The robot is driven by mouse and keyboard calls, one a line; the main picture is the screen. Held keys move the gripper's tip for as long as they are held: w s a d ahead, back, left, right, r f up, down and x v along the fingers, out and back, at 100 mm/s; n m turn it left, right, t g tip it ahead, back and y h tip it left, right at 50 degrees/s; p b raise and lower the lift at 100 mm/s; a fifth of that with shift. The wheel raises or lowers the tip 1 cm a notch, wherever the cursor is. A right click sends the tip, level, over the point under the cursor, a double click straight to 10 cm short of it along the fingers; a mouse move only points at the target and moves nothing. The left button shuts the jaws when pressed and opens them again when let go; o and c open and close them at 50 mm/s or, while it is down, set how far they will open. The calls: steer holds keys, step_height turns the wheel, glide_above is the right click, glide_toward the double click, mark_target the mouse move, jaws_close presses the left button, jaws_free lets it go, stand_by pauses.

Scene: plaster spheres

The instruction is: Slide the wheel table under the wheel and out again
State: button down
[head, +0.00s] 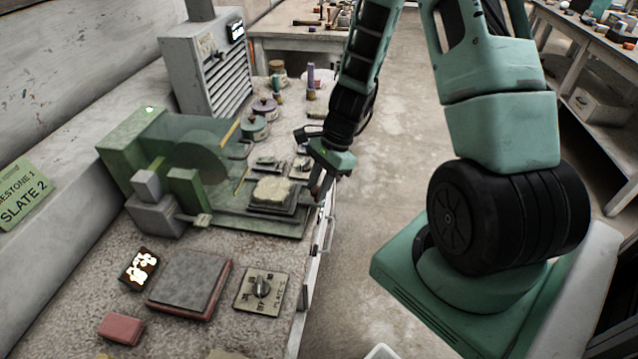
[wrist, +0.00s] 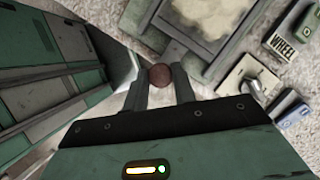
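The green grinding machine stands on the bench in the head view, its round wheel (head: 203,158) behind a see-through green guard. The wheel table (head: 262,207) is a dark plate carrying a pale rough slab (head: 272,190), out to the right of the wheel, not under it. In the wrist view the table's corner (wrist: 145,48) and slab show at the top. My gripper (head: 318,190) is at the table's right end by the bench edge. In the wrist view its fingers (wrist: 160,82) lie on both sides of a reddish-brown round knob (wrist: 160,75), seemingly touching it.
A "WHEEL" switch (wrist: 283,43) and a dial (wrist: 243,85) sit beside the table. A grey slab on a red base (head: 190,283) and a splitter dial plate (head: 262,292) lie in front of the machine. Pots and bottles stand behind. The floor aisle (head: 375,200) is clear.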

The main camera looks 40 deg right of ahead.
mark_target(265, 189)
steer(key=w+a+p, duration=0.1)
steer(key=w+a, duration=0.1)
steer(key=w, duration=0.1)
steer(key=w+a+p, duration=0.1)
steer(key=w+a, duration=0.2)
steer(key=w+a+p, duration=0.1)
steer(key=w+a, duration=0.1)
steer(key=w, duration=0.1)
steer(key=shift+w+a+p, duration=0.25)
steer(key=shift+w+p, duration=0.05)
steer(key=shift+w, duration=0.1)
steer(key=c, duration=1.2)
jaws_free()
steer(key=shift+o, duration=0.2)
steer(key=w+b+v, duration=0.1)
steer(key=v, duration=1.6)
steer(key=shift+s+r+b, duration=0.3)
steer(key=shift+s+b, duration=0.05)
steer(key=shift+s, duration=0.15)
steer(key=shift+c, duration=0.2)
